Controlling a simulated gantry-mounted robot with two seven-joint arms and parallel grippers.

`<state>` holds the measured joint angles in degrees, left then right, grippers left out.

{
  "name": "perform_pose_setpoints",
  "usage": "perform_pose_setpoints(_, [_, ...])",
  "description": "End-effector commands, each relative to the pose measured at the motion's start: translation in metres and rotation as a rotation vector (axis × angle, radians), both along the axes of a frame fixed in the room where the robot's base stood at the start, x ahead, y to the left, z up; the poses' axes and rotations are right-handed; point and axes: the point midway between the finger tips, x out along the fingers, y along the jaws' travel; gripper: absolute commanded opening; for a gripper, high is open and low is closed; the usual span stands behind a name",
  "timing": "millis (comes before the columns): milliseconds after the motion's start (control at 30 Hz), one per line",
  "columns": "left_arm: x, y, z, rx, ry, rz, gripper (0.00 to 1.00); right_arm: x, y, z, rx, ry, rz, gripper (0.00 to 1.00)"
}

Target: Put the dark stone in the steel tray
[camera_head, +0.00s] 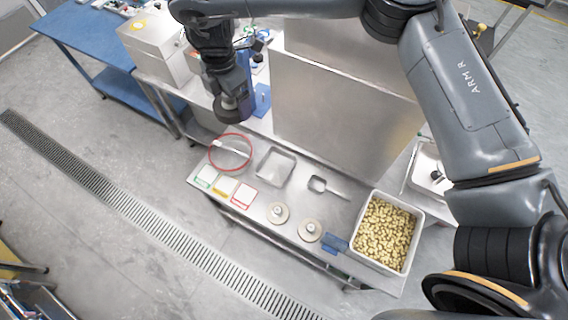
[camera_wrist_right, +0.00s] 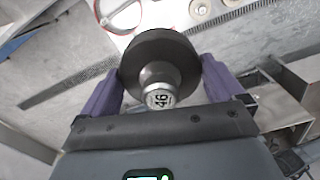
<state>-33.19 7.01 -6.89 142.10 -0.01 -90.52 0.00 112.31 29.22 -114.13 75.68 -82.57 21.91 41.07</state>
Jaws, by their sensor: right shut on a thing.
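My right gripper (camera_head: 233,92) hangs above the left end of the steel bench, shut on the dark stone. The dark stone (camera_head: 232,110) is a thick, dark grey disc. In the right wrist view, the dark stone (camera_wrist_right: 150,52) sits between the two purple fingers of my right gripper (camera_wrist_right: 160,76), and its metal knob is marked 46. The steel tray (camera_head: 275,167) is a shallow square tray on the bench, right of a red ring, and looks empty. The held stone is apart from the tray, up and left of it in the head view. My left gripper is not in view.
The red ring (camera_head: 231,152) lies left of the tray. A small scoop (camera_head: 318,184) lies right of it. Two pale stones (camera_head: 278,212) (camera_head: 310,230), coloured cards (camera_head: 224,187) and a bean bin (camera_head: 413,243) are on the bench. A tall steel box (camera_head: 340,105) stands behind.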

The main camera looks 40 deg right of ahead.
Motion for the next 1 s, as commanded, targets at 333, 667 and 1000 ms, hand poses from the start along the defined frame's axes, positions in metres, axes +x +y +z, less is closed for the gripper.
perform_pose_setpoints(333, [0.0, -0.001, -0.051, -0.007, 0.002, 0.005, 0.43, -0.021, -0.039, -0.134, 0.005, 0.005, 0.704, 0.4])
perform_pose_setpoints(667, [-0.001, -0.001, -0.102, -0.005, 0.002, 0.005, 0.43, -0.071, -0.089, -0.272, 0.004, 0.003, 1.145, 0.4])
perform_pose_setpoints(1000, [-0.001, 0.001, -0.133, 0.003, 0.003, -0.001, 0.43, -0.118, -0.124, -0.349, 0.0, 0.0, 1.272, 0.4])
